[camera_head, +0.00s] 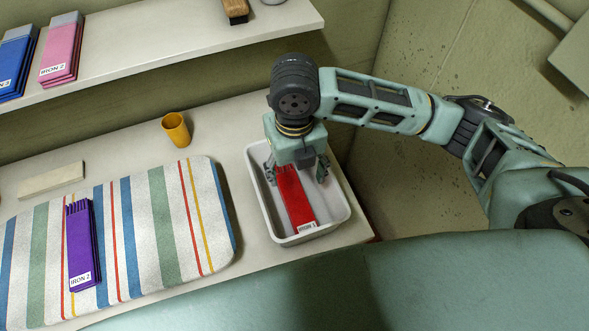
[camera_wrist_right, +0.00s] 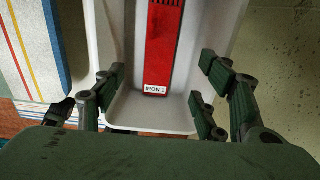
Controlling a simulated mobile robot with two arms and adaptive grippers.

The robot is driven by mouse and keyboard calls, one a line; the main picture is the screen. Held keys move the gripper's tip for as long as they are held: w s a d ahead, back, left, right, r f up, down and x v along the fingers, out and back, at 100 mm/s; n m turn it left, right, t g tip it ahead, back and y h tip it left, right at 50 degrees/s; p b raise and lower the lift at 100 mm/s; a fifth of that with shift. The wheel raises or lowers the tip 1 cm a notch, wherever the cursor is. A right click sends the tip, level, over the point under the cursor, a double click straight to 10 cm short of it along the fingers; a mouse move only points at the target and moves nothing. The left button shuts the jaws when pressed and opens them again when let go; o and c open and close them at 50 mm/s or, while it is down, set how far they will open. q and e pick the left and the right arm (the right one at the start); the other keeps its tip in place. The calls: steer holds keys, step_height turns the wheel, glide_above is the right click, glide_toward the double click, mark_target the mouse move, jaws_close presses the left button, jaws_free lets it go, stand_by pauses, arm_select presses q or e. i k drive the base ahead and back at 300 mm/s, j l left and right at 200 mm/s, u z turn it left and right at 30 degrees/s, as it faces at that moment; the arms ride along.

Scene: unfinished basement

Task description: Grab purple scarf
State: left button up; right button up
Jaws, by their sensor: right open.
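The purple scarf (camera_head: 80,245) is folded, with a label reading IRON 2, and lies on the striped ironing mat (camera_head: 140,232) at the left. My right gripper (camera_head: 298,172) is open above the white bin (camera_head: 340,208), far to the right of the purple scarf. A red folded scarf (camera_head: 299,200) labelled IRON 1 lies in the bin below the gripper. In the right wrist view, the red scarf (camera_wrist_right: 159,50) lies between the spread fingers (camera_wrist_right: 160,105), and nothing is held. The purple scarf is not in that view. My left gripper does not show.
A yellow cup (camera_head: 176,129) stands behind the mat, and a pale flat block (camera_head: 50,180) lies at the back left. Above, a shelf (camera_head: 170,40) holds pink (camera_head: 60,50) and blue (camera_head: 15,65) folded scarves and a brush (camera_head: 235,10).

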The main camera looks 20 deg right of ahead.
mark_target(83, 263)
steer(key=u, duration=1.75)
steer(key=l+u, duration=0.15)
steer(key=u, duration=0.5)
steer(key=k+l, duration=0.05)
